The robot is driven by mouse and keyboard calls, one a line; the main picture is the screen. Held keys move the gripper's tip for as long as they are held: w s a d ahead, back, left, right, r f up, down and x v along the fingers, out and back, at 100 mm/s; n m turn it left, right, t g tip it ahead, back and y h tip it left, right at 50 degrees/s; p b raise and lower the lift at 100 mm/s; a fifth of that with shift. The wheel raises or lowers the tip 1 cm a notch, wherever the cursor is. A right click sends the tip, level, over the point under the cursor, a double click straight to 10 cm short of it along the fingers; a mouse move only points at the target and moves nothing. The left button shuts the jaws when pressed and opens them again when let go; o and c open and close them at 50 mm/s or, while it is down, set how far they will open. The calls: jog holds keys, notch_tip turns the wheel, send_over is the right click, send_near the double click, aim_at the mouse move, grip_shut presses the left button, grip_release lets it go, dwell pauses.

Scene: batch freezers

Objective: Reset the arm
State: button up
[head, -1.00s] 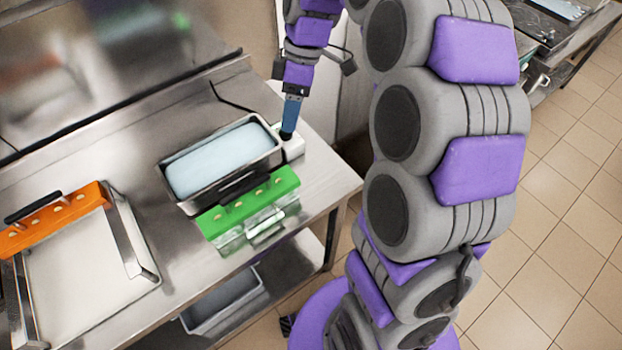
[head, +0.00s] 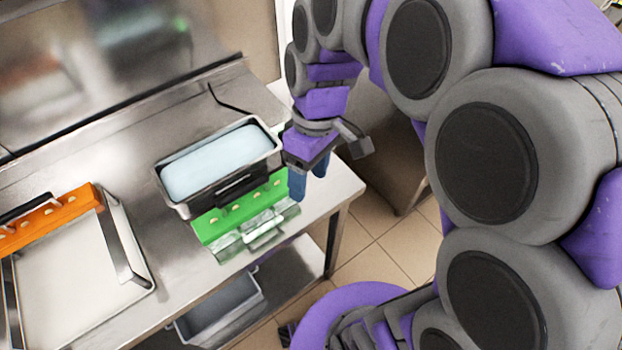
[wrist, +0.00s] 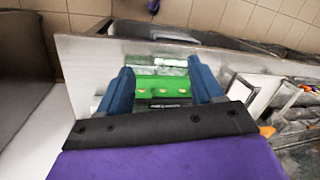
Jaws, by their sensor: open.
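My gripper (head: 308,180) is over the right end of the steel counter, just right of a metal pan and a green-handled clear piece. In the wrist view my gripper (wrist: 160,85) shows two blue fingers spread apart with nothing between them. The green bar (head: 240,207) lies along the pan's front side; it also shows beyond the fingers in the wrist view (wrist: 162,84). The metal pan (head: 180,207) holds a pale blue-white slab. Part of the pan's right end is close to my gripper.
The steel counter (head: 130,190) carries an orange-handled tray (head: 85,270) at the left. A grey bin (head: 215,310) sits on the lower shelf. A metal wall panel stands behind. Tiled floor (head: 365,250) is free right of the counter.

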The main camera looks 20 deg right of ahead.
jog(key=shift+s+f, duration=0.2)
jog(key=shift+s, duration=0.2)
dwell(0.3)
jog(key=s+d+f+m, duration=0.1)
jog(key=s+f+m, duration=0.1)
jog(key=s, duration=0.5)
jog(key=s+d+f+m+h, duration=0.1)
jog(key=s+f+m, duration=0.1)
jog(key=s+m, duration=0.3)
jog(key=shift+s+d+f+m+h, duration=0.3)
jog(key=shift+s+f, duration=0.1)
jog(key=shift+s, duration=0.65)
